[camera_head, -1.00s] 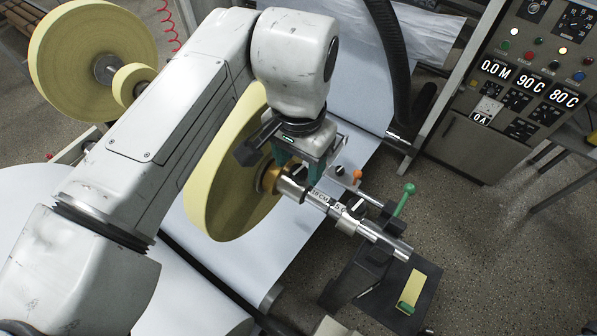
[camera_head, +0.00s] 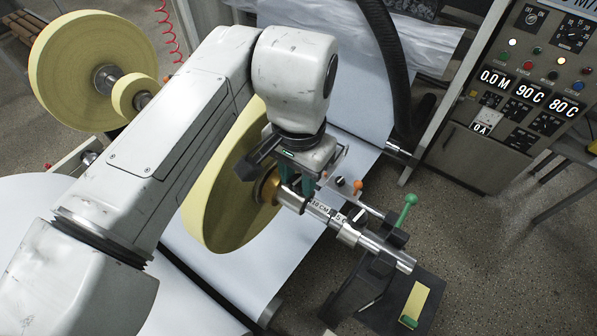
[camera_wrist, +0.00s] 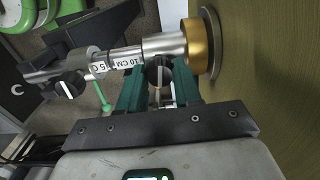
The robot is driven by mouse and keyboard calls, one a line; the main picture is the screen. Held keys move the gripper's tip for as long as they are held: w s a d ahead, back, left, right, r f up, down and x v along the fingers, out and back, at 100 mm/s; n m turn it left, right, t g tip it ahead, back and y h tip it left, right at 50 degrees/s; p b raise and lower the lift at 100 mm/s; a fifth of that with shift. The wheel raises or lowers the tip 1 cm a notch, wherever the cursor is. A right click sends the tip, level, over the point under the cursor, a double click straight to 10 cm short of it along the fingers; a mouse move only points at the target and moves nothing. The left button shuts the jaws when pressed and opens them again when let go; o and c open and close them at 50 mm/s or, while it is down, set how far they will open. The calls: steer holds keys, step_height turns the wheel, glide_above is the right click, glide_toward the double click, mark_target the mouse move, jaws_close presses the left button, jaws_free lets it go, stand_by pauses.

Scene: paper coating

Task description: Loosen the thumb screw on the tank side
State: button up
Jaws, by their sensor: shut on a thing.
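A metal shaft (camera_head: 376,245) runs out from the yellow paper roll (camera_head: 228,190) through a brass collar (camera_head: 268,187). In the wrist view, a black thumb screw (camera_wrist: 158,70) hangs from the silver sleeve (camera_wrist: 164,45) nearest the brass collar (camera_wrist: 197,47). My gripper (camera_wrist: 159,84), with teal fingers, is shut on this thumb screw, one finger on each side. In the head view my gripper (camera_head: 306,187) is at the shaft beside the roll and hides the screw. A second black thumb screw (camera_wrist: 70,86) with a white mark sits on the outer collar, apart from my gripper.
A green-knobbed lever (camera_head: 409,200) and an orange knob (camera_head: 357,184) stand close to the shaft. A dark stand (camera_head: 350,285) is below its outer end. A control panel (camera_head: 520,110) is at the right. A black hose (camera_head: 390,60) hangs behind my gripper.

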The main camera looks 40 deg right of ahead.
steer(key=shift+n, duration=0.3)
steer(key=n+p, duration=0.3)
steer(key=shift+r, duration=0.15)
steer(key=n+p, duration=0.2)
steer(key=n, duration=0.3)
steer(key=shift+p, duration=0.35)
steer(key=n+p, duration=0.4)
steer(key=n, duration=0.2)
steer(key=shift+n+p, duration=1.15)
steer(key=shift+n, duration=0.45)
steer(key=o, duration=1)
